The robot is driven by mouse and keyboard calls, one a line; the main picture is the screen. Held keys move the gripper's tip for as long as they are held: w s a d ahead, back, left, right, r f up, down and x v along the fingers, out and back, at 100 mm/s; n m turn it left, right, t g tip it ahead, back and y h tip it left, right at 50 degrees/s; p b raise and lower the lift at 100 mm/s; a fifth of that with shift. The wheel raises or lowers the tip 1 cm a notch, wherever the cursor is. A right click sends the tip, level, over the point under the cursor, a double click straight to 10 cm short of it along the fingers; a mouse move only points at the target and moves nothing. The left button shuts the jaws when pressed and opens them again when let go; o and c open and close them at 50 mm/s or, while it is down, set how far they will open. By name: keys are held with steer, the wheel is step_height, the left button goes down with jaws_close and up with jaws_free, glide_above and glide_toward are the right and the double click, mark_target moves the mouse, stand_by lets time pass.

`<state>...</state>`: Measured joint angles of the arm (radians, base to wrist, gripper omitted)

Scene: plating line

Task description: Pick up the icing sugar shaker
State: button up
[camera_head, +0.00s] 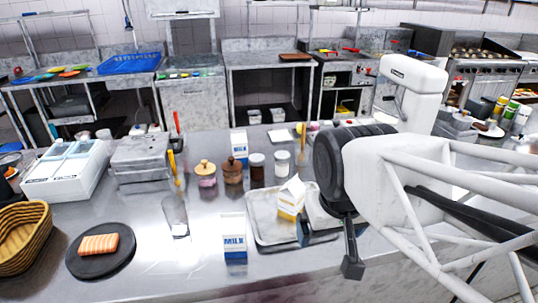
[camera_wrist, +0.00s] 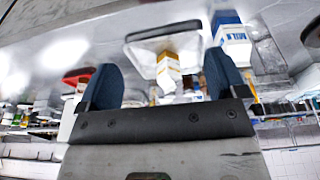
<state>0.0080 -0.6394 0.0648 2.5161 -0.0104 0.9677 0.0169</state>
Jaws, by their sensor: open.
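A small white jar with a pale grey lid (camera_head: 282,164) stands upright on the steel counter, behind the metal tray; it may be the icing sugar shaker, but no label can be read. A similar jar with dark brown contents (camera_head: 257,168) stands just left of it. My gripper (camera_wrist: 161,85) is open, its two blue-dark fingers apart with nothing held. In the head view it hangs at the right of the tray, nearer the front than the white jar and apart from it. I cannot pick out the white jar in the wrist view.
The metal tray (camera_head: 262,233) holds a white and yellow carton (camera_head: 291,197), also seen between my fingers in the wrist view (camera_wrist: 167,72). A milk carton (camera_head: 234,240) stands left of the tray; another (camera_head: 239,146) is behind. A lidded brown pot (camera_head: 232,172) and a glass (camera_head: 176,217) stand left.

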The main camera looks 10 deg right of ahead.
step_height(320, 180, up, 4)
steer(key=w, duration=0.1)
steer(key=m+t+y, duration=0.7)
steer(key=m+y, duration=0.3)
steer(key=m, duration=1.7)
glide_above(289, 159)
steer(key=s+d, duration=0.3)
step_height(289, 159, down, 20)
steer(key=shift+d+r, duration=0.1)
steer(key=shift+r, duration=0.1)
steer(key=shift+w, duration=0.1)
steer(key=shift+x, duration=1.25)
